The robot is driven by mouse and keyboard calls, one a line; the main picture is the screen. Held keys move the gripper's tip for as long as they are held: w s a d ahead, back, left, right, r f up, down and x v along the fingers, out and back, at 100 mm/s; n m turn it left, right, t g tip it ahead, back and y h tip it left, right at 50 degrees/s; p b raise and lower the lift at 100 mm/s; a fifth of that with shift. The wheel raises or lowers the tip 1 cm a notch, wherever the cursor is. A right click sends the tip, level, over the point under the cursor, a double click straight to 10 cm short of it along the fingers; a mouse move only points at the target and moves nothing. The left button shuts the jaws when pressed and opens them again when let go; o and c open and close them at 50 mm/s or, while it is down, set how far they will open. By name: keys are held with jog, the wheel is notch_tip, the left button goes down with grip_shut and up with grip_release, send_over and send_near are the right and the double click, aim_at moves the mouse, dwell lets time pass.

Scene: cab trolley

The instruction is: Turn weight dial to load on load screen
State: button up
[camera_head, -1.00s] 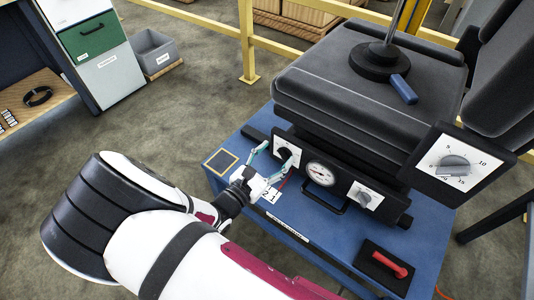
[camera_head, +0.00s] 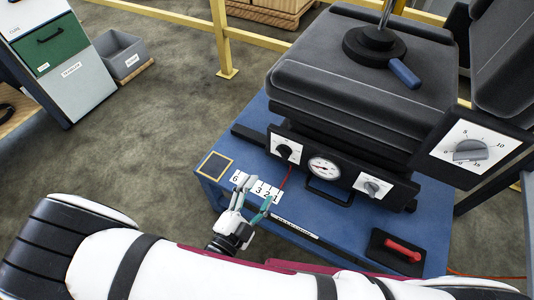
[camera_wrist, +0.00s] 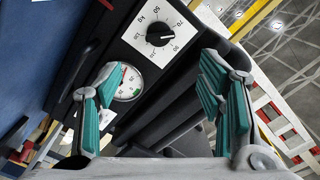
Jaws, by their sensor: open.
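The left dial (camera_head: 287,150), a black knob on a white numbered plate, sits on the dark panel under the seat. In the wrist view a black-knobbed dial (camera_wrist: 160,36) with numbers including 50 shows beyond the fingers; its exact setting is too small to read surely. My gripper (camera_head: 254,193) is open and empty, in front of the panel and apart from the knob. Its teal-padded fingers also show in the wrist view (camera_wrist: 160,75). I cannot surely identify a load screen; a white strip with digits (camera_head: 258,187) lies on the blue platform, partly behind my gripper.
A round gauge (camera_head: 323,167) and a second knob (camera_head: 372,187) sit further right on the panel. A larger dial box (camera_head: 470,148) stands at the right. A red handle (camera_head: 404,250) lies on the platform's front right. Yellow rails (camera_head: 222,45) stand behind.

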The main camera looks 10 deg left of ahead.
aim_at(281, 155)
jog(key=shift+n, duration=0.9)
jog(key=b+x, duration=0.4)
jog(key=x, duration=0.9)
jog(key=shift+w, duration=0.2)
jog(key=shift+a, duration=0.1)
jog(key=c, duration=1.1)
jog(key=shift+c, duration=0.2)
